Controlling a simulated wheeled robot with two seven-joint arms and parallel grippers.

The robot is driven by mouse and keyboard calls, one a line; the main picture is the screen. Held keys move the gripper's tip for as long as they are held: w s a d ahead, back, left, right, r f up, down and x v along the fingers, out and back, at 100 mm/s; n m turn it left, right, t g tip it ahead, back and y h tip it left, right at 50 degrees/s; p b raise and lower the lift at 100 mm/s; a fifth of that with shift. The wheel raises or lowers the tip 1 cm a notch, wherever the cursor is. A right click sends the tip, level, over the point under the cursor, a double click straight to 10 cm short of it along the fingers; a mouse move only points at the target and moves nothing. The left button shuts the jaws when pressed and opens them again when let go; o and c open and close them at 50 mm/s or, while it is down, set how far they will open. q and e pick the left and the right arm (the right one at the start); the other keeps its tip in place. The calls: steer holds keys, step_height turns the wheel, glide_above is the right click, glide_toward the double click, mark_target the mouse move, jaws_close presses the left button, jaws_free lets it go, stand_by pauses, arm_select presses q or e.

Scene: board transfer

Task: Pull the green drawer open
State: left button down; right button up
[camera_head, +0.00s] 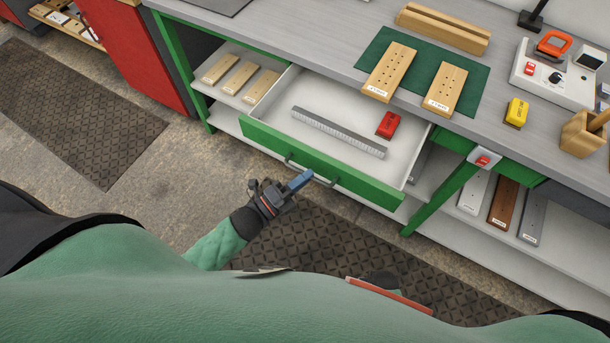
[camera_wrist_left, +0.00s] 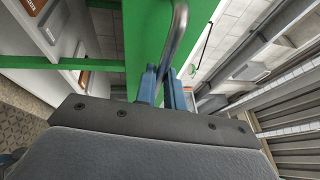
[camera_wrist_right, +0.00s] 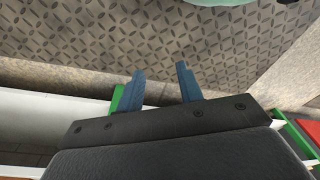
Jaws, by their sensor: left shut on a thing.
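The green drawer (camera_head: 350,178) stands pulled out from under the workbench, with its pale interior showing. A metal bar handle (camera_head: 325,180) is on its green front. My left gripper (camera_head: 303,178) is at the handle and shut on it. In the left wrist view, the handle (camera_wrist_left: 181,35) runs down between the blue fingers (camera_wrist_left: 166,85), beside the green front (camera_wrist_left: 147,30). My right gripper (camera_wrist_right: 163,82) shows in the right wrist view, with its fingers apart and nothing between them.
A long grey ribbed bar (camera_head: 338,132) and a red box (camera_head: 388,124) lie in the drawer. Wooden boards (camera_head: 390,70) rest on a green mat (camera_head: 420,68) on the benchtop (camera_head: 330,45). Dark floor mats (camera_head: 75,105) lie on the floor before the bench.

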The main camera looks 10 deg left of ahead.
arm_select(q)
steer(key=c, duration=1.5)
jaws_free()
arm_select(e)
steer(key=shift+w+r, duration=0.15)
steer(key=shift+w, duration=0.65)
steer(key=shift+s, duration=0.15)
